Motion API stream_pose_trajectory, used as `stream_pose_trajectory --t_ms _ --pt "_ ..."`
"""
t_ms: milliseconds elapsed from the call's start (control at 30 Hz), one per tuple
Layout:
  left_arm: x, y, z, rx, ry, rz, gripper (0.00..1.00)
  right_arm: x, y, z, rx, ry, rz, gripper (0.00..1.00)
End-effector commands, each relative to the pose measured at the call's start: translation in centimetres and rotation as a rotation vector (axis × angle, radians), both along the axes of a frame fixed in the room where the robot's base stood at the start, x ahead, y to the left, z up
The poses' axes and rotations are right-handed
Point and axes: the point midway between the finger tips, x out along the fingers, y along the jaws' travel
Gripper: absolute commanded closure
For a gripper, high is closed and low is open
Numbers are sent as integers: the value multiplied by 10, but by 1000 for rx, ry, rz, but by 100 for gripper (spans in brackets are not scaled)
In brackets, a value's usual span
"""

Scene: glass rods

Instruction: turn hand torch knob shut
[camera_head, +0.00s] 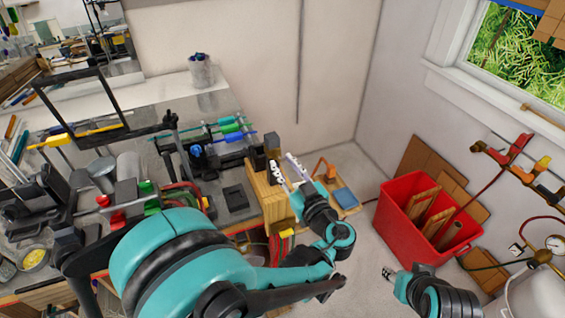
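My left gripper (286,170) is over the right end of the workbench, beside a wooden block (267,206). Its two fingers look spread, with a gap and nothing clear between them. A red knob-like part (118,220) and a green one (152,207) show on the bench at left, behind my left arm. Red and green hoses (184,193) run near them. I cannot tell for certain which part is the hand torch knob; my arm hides part of that area. My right gripper (388,272) is low at the right, away from the bench; its fingers are too small to read.
A red bin (405,212) with wooden pieces stands on the floor at right. Red and yellow valves (518,148) and a gauge (555,243) are at the far right. Glass rods with coloured ends (230,128) lie at the back of the bench. A black frame (82,103) stands at left.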

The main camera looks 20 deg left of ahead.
Motion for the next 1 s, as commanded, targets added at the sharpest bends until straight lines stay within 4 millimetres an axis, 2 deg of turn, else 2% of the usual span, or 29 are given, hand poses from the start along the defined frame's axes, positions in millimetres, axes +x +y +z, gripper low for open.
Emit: stream_pose_trajectory --t_ms 167,400,433,533,1000 --pt "10 9 0 0 1 0 71 0 0 0 0 0 0 60" --pt "11 10 0 0 1 -1 71 0 0 0 0 0 0 60" --pt "11 10 0 0 1 -1 73 0 0 0 0 0 0 60" --pt "11 10 0 0 1 -1 100 0 0 0 0 0 0 60" --pt "11 9 0 32 29 -1 100 0 0 -2 0 0 0 60"
